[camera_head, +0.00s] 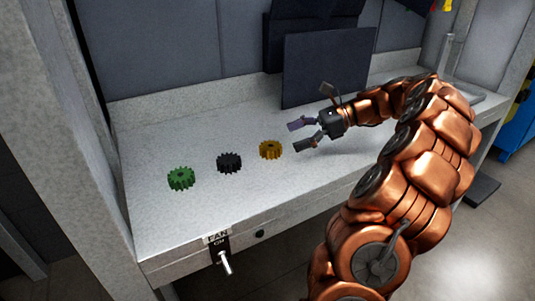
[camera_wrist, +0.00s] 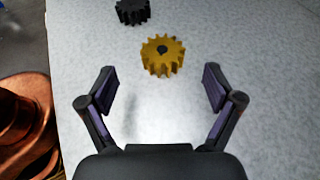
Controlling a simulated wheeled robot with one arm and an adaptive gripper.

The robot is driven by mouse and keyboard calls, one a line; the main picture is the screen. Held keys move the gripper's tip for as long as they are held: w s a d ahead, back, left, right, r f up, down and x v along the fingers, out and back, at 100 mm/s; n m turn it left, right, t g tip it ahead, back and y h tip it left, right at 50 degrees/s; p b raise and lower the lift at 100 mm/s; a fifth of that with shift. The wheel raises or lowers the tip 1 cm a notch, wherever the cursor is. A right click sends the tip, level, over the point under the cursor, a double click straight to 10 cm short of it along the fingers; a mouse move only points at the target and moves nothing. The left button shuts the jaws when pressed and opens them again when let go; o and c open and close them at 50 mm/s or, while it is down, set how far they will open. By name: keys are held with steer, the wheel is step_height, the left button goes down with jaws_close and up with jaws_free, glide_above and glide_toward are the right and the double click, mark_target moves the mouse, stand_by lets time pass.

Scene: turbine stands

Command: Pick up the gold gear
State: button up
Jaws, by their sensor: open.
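The gold gear (camera_head: 270,149) lies flat on the grey worktop (camera_head: 160,225), the rightmost of three gears in the head view. In the wrist view the gold gear (camera_wrist: 162,55) is ahead of my fingers, near the middle, with a dark hole in its centre. My gripper (camera_head: 300,135) is open and empty, just right of the gold gear in the head view. In the wrist view my gripper (camera_wrist: 160,88) has its two fingers spread wide. The gold gear is beyond the fingertips, not between them.
A black gear (camera_head: 229,162) lies left of the gold one; it also shows in the wrist view (camera_wrist: 132,11). A green gear (camera_head: 181,178) is further left. A dark panel (camera_head: 325,68) stands behind. A handle (camera_head: 225,262) projects from the bench front. The worktop around the gears is clear.

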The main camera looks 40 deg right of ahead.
mark_target(274, 145)
steer(key=shift+f+b+x, duration=0.15)
steer(key=shift+b+x, duration=0.2)
steer(key=shift+x, duration=1.5)
steer(key=shift+f+b+x, duration=0.1)
steer(key=shift+b+x, duration=0.2)
steer(key=shift+x, duration=1.55)
steer(key=shift+d, duration=0.15)
steer(key=shift+c, duration=0.2)
jaws_close()
